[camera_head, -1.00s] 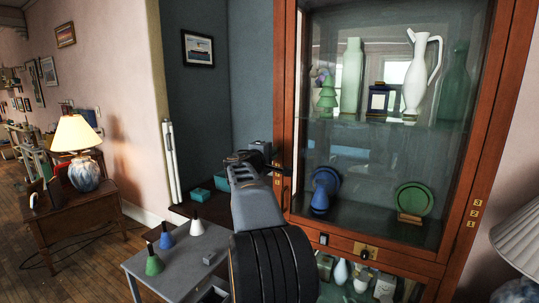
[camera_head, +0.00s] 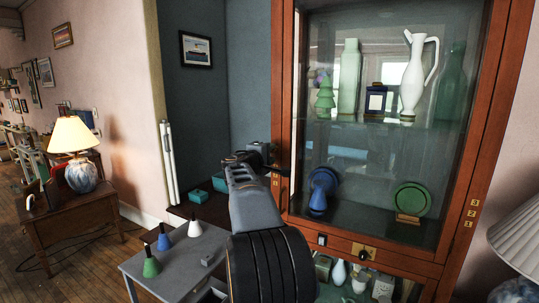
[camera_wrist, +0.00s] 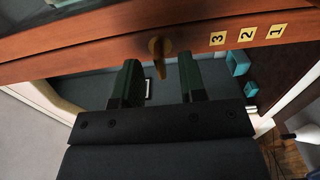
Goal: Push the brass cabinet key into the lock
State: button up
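In the wrist view a brass key (camera_wrist: 160,70) hangs at a round brass fitting on the cabinet's reddish wooden frame. I cannot tell how deep it sits. My gripper (camera_wrist: 159,64) is open, with its two dark fingers on either side of the key and a gap left on each side. In the head view my gripper (camera_head: 264,160) is at the cabinet's left upright, and it hides the key there. Brass number plates (camera_wrist: 247,34) reading 3, 2, 1 are on the frame beside the key.
The glass-fronted cabinet (camera_head: 455,200) holds vases, a white jug and plates. A brass plate with a dark knob (camera_head: 365,252) is on its lower rail. A grey table (camera_head: 180,265) with coloured cones stands at lower left. A lampshade (camera_head: 517,240) is close at right.

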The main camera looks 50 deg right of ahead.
jog(key=b+v, duration=0.2)
jog(key=v, duration=1.1)
jog(key=shift+a+b, duration=0.2)
jog(key=shift+b, duration=0.15)
